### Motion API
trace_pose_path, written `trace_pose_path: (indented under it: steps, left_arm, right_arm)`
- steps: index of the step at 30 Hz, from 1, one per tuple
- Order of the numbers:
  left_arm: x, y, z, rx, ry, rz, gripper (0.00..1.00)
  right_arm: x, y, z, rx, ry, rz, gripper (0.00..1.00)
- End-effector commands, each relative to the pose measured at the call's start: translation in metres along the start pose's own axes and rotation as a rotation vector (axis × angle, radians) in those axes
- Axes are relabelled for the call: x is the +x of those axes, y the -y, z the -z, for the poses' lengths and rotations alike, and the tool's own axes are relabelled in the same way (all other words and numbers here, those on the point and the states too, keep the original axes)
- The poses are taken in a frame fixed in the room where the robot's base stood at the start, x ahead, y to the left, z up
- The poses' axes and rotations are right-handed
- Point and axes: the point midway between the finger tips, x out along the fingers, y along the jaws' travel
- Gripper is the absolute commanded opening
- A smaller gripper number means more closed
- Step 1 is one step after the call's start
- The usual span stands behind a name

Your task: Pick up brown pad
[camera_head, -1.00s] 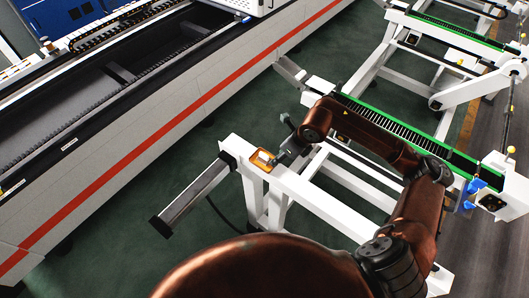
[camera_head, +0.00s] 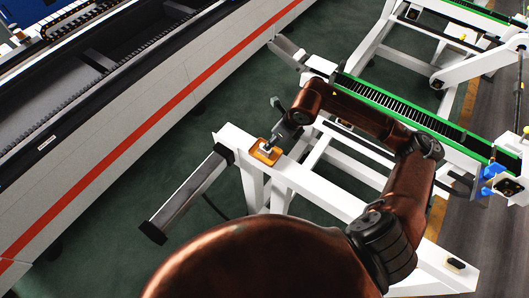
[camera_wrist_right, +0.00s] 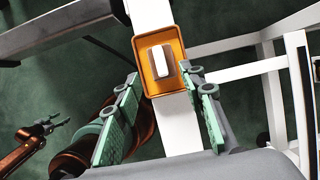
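The brown pad (camera_wrist_right: 161,61) is a small brown block with a white strip on top. It lies in an orange tray (camera_wrist_right: 140,72) on a white beam, and shows smaller in the head view (camera_head: 267,149). My right gripper (camera_wrist_right: 164,80) is open, its green-padded fingers apart on either side of the tray's near part, with nothing between them. In the head view my right gripper (camera_head: 276,140) is at the tray; its exact height above the pad cannot be told. My left gripper (camera_wrist_right: 54,124) shows small at the left of the wrist view, fingers apart and empty.
The white frame (camera_head: 310,183) carries the tray, with a grey bar (camera_head: 187,193) jutting to the left. A green-edged roller track (camera_head: 400,112) lies behind my right arm. A long machine with a red stripe (camera_head: 150,122) stands at left. Dark green floor lies between.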

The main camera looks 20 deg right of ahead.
Motion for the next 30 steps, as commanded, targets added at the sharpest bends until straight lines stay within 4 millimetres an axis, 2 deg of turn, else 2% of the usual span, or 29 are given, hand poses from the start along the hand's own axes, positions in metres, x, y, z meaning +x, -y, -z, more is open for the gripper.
trace_pose_path:
  steps: [1, 3, 9, 14, 19, 24, 30]
  left_arm:
    - [0.009, 0.000, 0.004, 0.001, -0.006, 0.000, 0.49]
    - [0.013, 0.001, 0.013, 0.003, -0.017, 0.001, 0.49]
    - [0.006, 0.002, 0.031, 0.006, -0.041, 0.002, 0.49]
    - [-0.001, 0.002, 0.029, 0.006, -0.038, 0.001, 0.49]
    - [-0.018, 0.001, 0.023, 0.004, -0.028, 0.001, 0.49]
    - [-0.023, 0.001, 0.016, 0.003, -0.019, 0.000, 0.49]
    - [-0.022, 0.001, 0.017, 0.003, -0.020, 0.000, 0.49]
  right_arm:
    - [0.008, 0.000, 0.004, 0.000, 0.000, 0.000, 0.37]
    - [0.012, 0.000, 0.005, 0.000, 0.000, 0.000, 0.37]
    - [0.026, -0.001, 0.003, 0.000, 0.001, -0.004, 0.37]
    - [0.042, -0.001, 0.001, -0.001, 0.000, -0.004, 0.37]
    - [0.065, -0.001, -0.003, 0.000, -0.001, -0.006, 0.37]
    - [0.086, 0.001, -0.002, -0.002, 0.001, -0.003, 0.37]
    - [0.090, 0.000, -0.001, -0.004, 0.001, -0.002, 0.37]
